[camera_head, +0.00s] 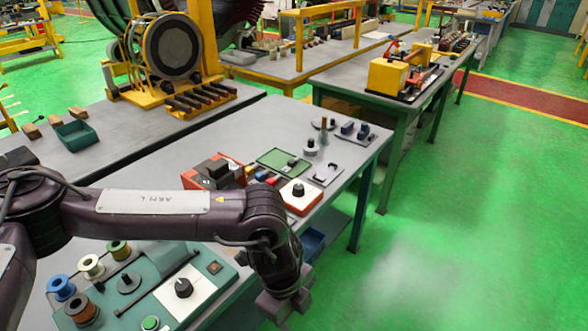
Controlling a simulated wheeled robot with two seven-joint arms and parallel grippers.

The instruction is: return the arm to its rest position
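My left arm (150,203), with a white label on its upper link, comes in from the left and reaches across the near workbench. Its wrist bends downward at the right. My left gripper (284,305) hangs at the bottom of the view, over or just past the bench's right edge. Its fingers are small and dark, and I cannot tell whether they are apart. I see nothing clearly held in it. My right gripper is not in view.
Under the arm sits a teal winding unit (140,290) with wire spools. Behind the arm are a red-and-white dial box (300,195), a green mat (280,160) and small parts. A large stator (170,48) stands farther back. Green floor at right is clear.

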